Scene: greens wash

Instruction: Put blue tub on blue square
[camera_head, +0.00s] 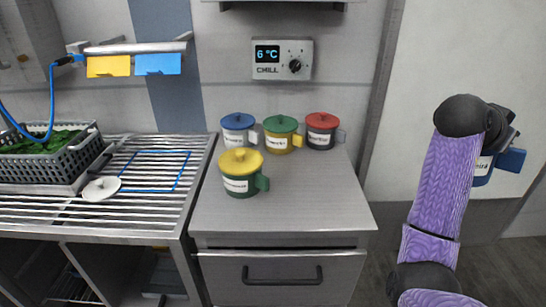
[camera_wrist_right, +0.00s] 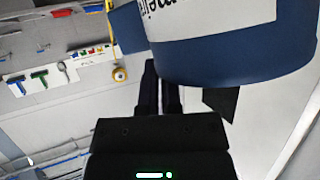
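A blue-bodied tub (camera_head: 483,176) with a white label and blue handle is held in the air at the far right, partly behind my right arm. It fills the upper right of the wrist view (camera_wrist_right: 235,55), tilted there. My right gripper's dark fingers (camera_wrist_right: 161,80) are close together against the tub near its handle; the exact contact is hidden. The tub's lid is not visible. The blue square (camera_head: 183,172) is an outline on the slatted steel drainer, left of the counter. A white round lid-like object (camera_head: 101,188) lies at its lower left corner. My left gripper is not in view.
On the steel counter (camera_head: 300,212) stand a grey blue-lidded tub (camera_head: 238,137), a yellow green-lidded tub (camera_head: 280,143), a dark red-lidded tub (camera_head: 322,138) and a green yellow-lidded tub (camera_head: 239,185). A grey crate of greens (camera_head: 75,163) sits left of the square. The counter's front is free.

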